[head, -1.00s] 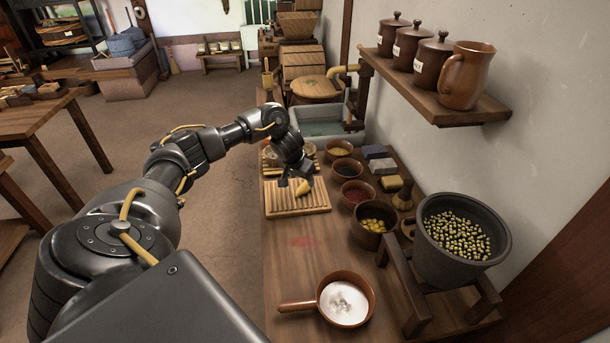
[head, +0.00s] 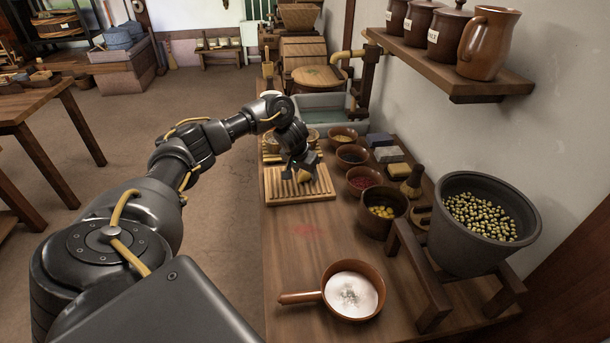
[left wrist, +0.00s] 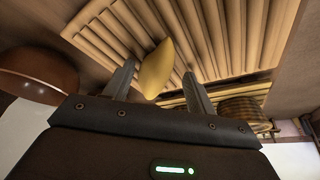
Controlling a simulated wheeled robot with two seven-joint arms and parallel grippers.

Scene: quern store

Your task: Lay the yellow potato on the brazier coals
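The yellow potato (head: 304,177) lies on a slatted wooden board (head: 283,194) on the counter, partly hidden by my left gripper (head: 299,172) in the head view. In the left wrist view the potato (left wrist: 157,70) shows between the two fingers of my left gripper (left wrist: 160,86), with a gap on the side of the right finger. The fingers are apart. A dark grey pot (head: 456,238) full of dark and yellowish lumps stands in a wooden frame at the right; I cannot tell if it is the brazier. My right gripper is not in view.
A handled clay pan (head: 309,296) with white contents sits at the counter's front. Several small bowls, one with yellow pieces (head: 381,211), line the board's right side. A shelf (head: 450,78) with jars and a jug overhangs the right.

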